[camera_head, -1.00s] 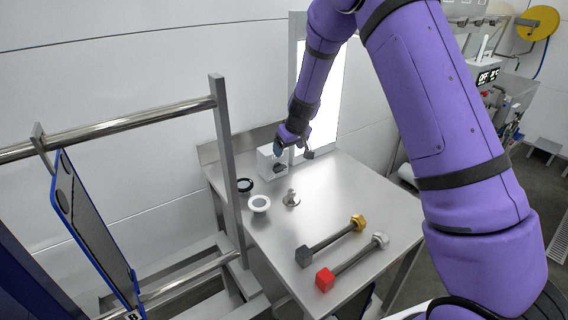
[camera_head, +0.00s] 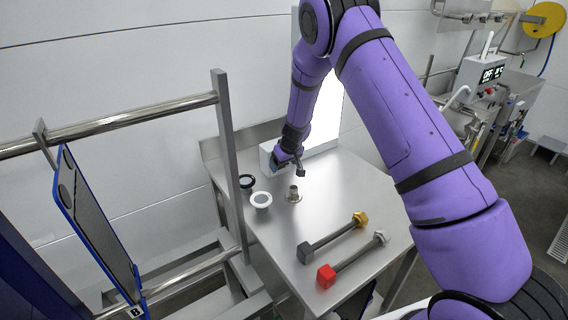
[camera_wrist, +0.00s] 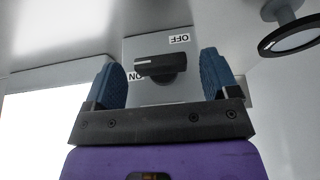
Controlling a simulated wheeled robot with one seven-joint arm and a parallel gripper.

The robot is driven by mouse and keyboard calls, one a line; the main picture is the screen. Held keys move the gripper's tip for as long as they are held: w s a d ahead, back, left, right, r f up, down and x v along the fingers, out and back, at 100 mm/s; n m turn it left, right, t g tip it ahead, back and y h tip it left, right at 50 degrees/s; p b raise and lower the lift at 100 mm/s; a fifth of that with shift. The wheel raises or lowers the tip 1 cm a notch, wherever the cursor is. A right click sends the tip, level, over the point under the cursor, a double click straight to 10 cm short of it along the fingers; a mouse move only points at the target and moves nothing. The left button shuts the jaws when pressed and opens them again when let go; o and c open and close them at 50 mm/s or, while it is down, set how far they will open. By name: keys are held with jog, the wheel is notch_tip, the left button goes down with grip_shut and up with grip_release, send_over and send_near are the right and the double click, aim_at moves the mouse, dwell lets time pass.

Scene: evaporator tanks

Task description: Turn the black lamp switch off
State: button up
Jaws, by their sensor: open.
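The black lamp switch (camera_wrist: 160,67) is a rotary knob on a grey box, seen upside down in the wrist view. Its bar lies roughly across the picture, between an OFF label (camera_wrist: 179,39) and a partly covered ON label (camera_wrist: 134,76). My gripper (camera_wrist: 168,76) is open, with one blue finger on each side of the knob; I cannot tell whether either touches it. In the head view my gripper (camera_head: 289,163) is in front of the white switch box (camera_head: 266,158) at the back of the table, and hides the knob. The lit white lamp panel (camera_head: 325,115) stands behind.
A metal rail frame (camera_head: 228,165) stands at the left.

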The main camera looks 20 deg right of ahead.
jog(key=c, duration=0.9)
jog(key=shift+d+y, duration=0.1)
jog(key=shift+y, duration=0.2)
jog(key=y, duration=0.1)
jog(key=g+y, duration=0.1)
jog(key=shift+w+d+f+m+y, duration=0.1)
jog(key=shift+d+m+y, duration=0.2)
jog(key=shift+m, duration=0.1)
jog(key=y, duration=0.3)
jog(key=m+g+y, duration=0.1)
jog(key=shift+w+d+f+y, duration=0.1)
jog(key=shift+d+f+y, duration=0.15)
jog(key=shift+d+y, duration=0.1)
jog(key=y, duration=0.2)
jog(key=f+m+g+y, duration=0.1)
jog(key=y, duration=0.2)
jog(key=shift+d, duration=0.2)
jog(key=shift+f+m+y, duration=0.25)
jog(key=shift+m+y, duration=0.55)
jog(key=shift+y, duration=0.95)
